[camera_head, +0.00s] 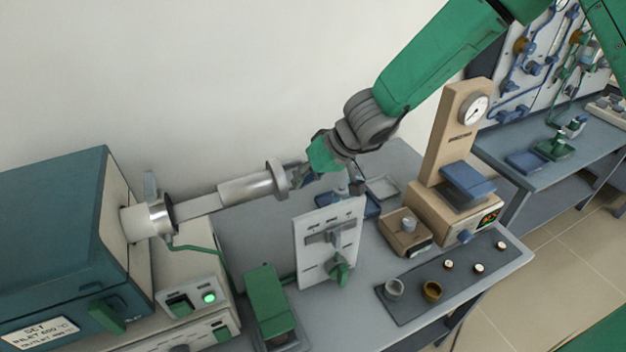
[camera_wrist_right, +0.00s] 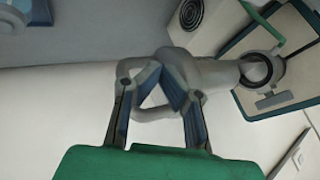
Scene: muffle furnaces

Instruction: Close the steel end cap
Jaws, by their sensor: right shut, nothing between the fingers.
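A steel piece (camera_head: 245,189), which looks like the end cap, has a thick cylinder, a disc flange and a narrower stem. It lies in line with the tube mouth of the teal furnace, the stem reaching to the steel collar (camera_head: 163,213). My right gripper (camera_head: 305,176) is at the flange end. In the right wrist view the finger pads of my right gripper (camera_wrist_right: 160,75) converge at their tips, with nothing between them. A grey loop-like handle (camera_wrist_right: 125,72) shows behind the fingers; I cannot tell whether they touch it. The collar (camera_wrist_right: 262,70) shows beyond. My left gripper is out of view.
The teal furnace (camera_head: 60,235) stands at the left on a control box with a lit green button (camera_head: 208,297). A white panel with a green knob (camera_head: 338,270) stands below the gripper. A beige gauge press (camera_head: 458,135) and a dark tray (camera_head: 460,292) are to the right.

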